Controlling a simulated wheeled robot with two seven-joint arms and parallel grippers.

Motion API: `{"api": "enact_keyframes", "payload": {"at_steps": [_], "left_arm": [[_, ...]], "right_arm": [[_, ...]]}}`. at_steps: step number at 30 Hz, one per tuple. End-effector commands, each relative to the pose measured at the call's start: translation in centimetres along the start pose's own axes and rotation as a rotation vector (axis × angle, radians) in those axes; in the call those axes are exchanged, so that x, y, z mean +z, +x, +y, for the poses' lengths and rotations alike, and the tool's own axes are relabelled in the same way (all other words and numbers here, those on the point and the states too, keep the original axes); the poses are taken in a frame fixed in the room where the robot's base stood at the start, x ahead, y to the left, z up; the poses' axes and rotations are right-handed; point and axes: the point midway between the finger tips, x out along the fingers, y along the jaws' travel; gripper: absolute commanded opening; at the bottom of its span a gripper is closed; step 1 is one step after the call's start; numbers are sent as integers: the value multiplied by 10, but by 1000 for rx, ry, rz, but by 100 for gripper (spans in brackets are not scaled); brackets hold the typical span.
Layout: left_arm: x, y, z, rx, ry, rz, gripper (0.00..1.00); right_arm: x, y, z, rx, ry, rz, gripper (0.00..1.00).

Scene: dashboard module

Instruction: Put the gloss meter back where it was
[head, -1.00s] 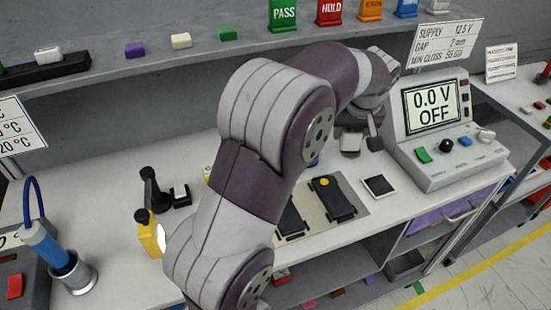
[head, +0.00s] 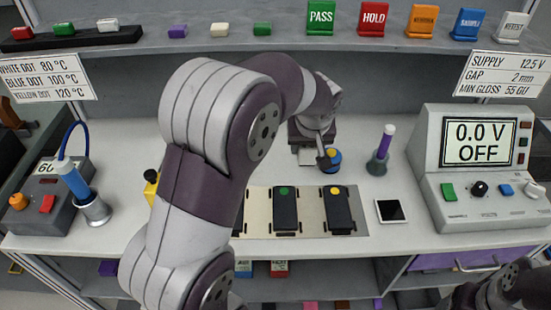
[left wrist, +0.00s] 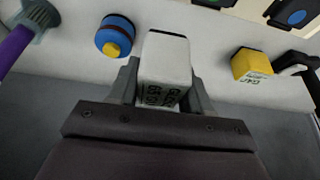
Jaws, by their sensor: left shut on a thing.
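The gloss meter (left wrist: 164,70) is a white block with dark lettering. In the left wrist view it sits between the two fingers of my left gripper (left wrist: 165,92), which is shut on it. In the head view the left gripper (head: 313,145) is at the back middle of the bench, and a pale bit of the meter (head: 309,157) shows below it. I cannot tell whether the meter touches the bench. My right gripper does not show.
A blue round piece (head: 331,160) is right beside the meter. A purple-handled tool (head: 382,150) stands in a holder to the right. Dark modules (head: 286,209) lie in front on a beige mat (head: 262,227).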

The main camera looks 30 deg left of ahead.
Motion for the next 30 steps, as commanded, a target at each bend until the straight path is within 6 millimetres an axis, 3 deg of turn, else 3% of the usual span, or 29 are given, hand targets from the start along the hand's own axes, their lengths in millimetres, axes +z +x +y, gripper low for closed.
{"api": "enact_keyframes", "payload": {"at_steps": [6, 11, 16, 29, 30], "left_arm": [[-26, 46, -42, -2, -4, -2, 8], [-31, 63, -52, -1, 0, 0, 8], [-20, 92, -53, -1, 2, -1, 8], [-15, 103, -52, 1, 1, 2, 8], [-16, 102, -52, 1, 1, 1, 59]], "right_arm": [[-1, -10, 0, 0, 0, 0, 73], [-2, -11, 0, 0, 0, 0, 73], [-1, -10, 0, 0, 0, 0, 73], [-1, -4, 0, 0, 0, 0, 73], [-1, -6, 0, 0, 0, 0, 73]]}}
